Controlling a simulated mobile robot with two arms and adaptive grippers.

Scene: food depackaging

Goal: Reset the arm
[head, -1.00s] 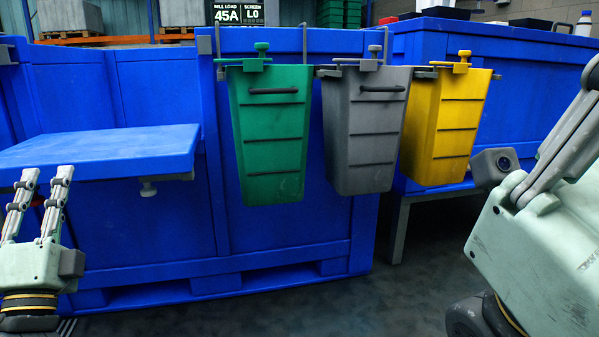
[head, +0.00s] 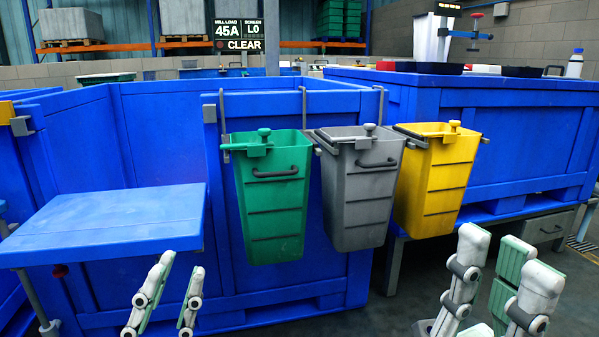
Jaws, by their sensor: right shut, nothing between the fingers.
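My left gripper (head: 183,264) is at the bottom left, in front of the blue bin wall and just below the blue shelf (head: 110,222). Its two fingers point up and stand apart, with nothing between them. My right gripper (head: 507,262) is at the bottom right, in front of the dark floor and right of the yellow bin. Its fingers point up; it is shut and empty. Its lower part is cut off by the picture edge. Neither gripper touches any object that I can see.
A green bin (head: 272,210), a grey bin (head: 357,200) and a yellow bin (head: 437,190) hang on the blue crate's front wall. A blue table (head: 500,105) at the right holds trays, a white bottle (head: 575,65) and a white container (head: 428,38). Open floor lies below the bins.

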